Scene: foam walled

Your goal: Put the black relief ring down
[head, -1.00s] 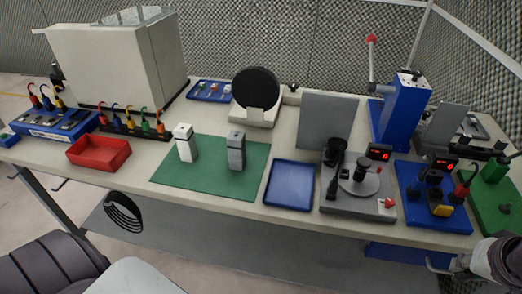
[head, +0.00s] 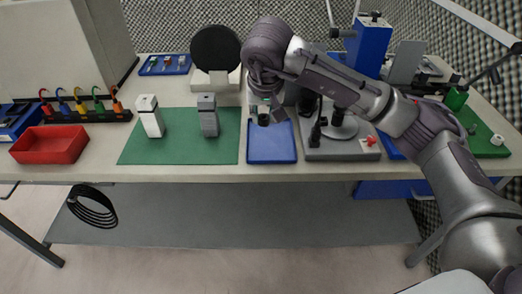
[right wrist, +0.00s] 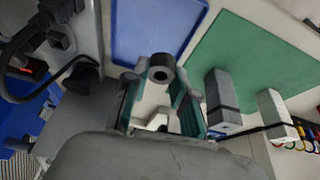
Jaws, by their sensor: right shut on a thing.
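The black relief ring (right wrist: 161,62) is a short dark cylinder with a hole through it. My right gripper (right wrist: 160,78) is shut on it, with the ring between the fingertips. In the head view the right gripper (head: 264,111) hangs over the back part of the blue tray (head: 271,153), and the ring (head: 263,120) shows small and dark there. The tray (right wrist: 150,30) lies beyond the ring in the right wrist view and looks empty. I cannot tell the exact gap between ring and tray. My left gripper is out of view.
Left of the tray, a green mat (head: 180,152) bears a white block (head: 149,118) and a grey block (head: 208,117). A grey device (head: 345,150) stands close on the right. A red bin (head: 50,145) is at the far left. A black disc (head: 215,48) stands behind.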

